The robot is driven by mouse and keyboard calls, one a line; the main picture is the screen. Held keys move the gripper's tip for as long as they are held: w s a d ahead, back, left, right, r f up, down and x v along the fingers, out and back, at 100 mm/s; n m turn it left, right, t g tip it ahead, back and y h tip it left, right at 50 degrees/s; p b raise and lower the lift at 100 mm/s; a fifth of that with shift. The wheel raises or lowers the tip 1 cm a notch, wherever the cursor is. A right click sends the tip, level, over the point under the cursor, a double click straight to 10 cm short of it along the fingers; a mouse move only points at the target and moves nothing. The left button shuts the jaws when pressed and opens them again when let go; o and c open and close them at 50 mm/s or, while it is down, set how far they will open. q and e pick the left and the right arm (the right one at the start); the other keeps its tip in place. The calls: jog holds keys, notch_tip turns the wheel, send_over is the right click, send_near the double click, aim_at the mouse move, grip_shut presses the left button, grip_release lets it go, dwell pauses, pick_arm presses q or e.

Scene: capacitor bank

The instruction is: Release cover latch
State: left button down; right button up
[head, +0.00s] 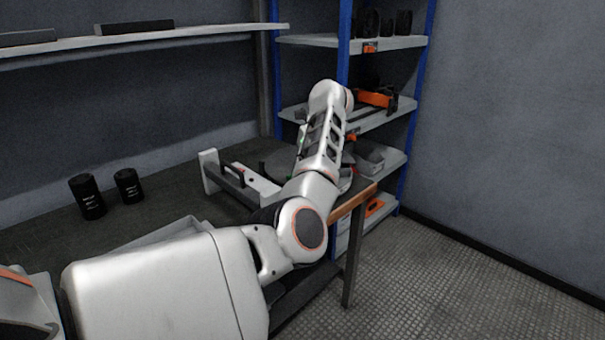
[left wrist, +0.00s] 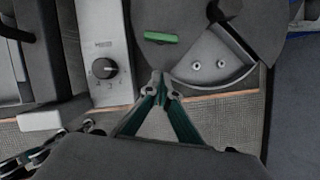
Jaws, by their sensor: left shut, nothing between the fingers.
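In the left wrist view a dark grey round cover (left wrist: 185,20) fills the top, with a green bar (left wrist: 161,38) on it. I cannot tell which part is the latch. My left gripper (left wrist: 158,78) is shut and empty, its tips together at the cover's lower edge, below the green bar; contact is unclear. In the head view my left arm hides its own gripper and most of the round cover (head: 280,163). My right gripper is in neither view.
Left of the tips stands a pale panel with a black knob (left wrist: 104,68). Two black cylinders (head: 87,196) stand on the dark workbench (head: 150,215). A blue-framed shelf rack (head: 345,40) stands behind my arm. The floor at the right (head: 460,280) is clear.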

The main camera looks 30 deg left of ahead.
pick_arm(q)
jog(key=w+p+v, duration=0.1)
jog(key=v, duration=0.7)
jog(key=shift+s+r+p, duration=0.2)
jog(key=shift+s+p, duration=0.05)
jog(key=shift+p, duration=0.05)
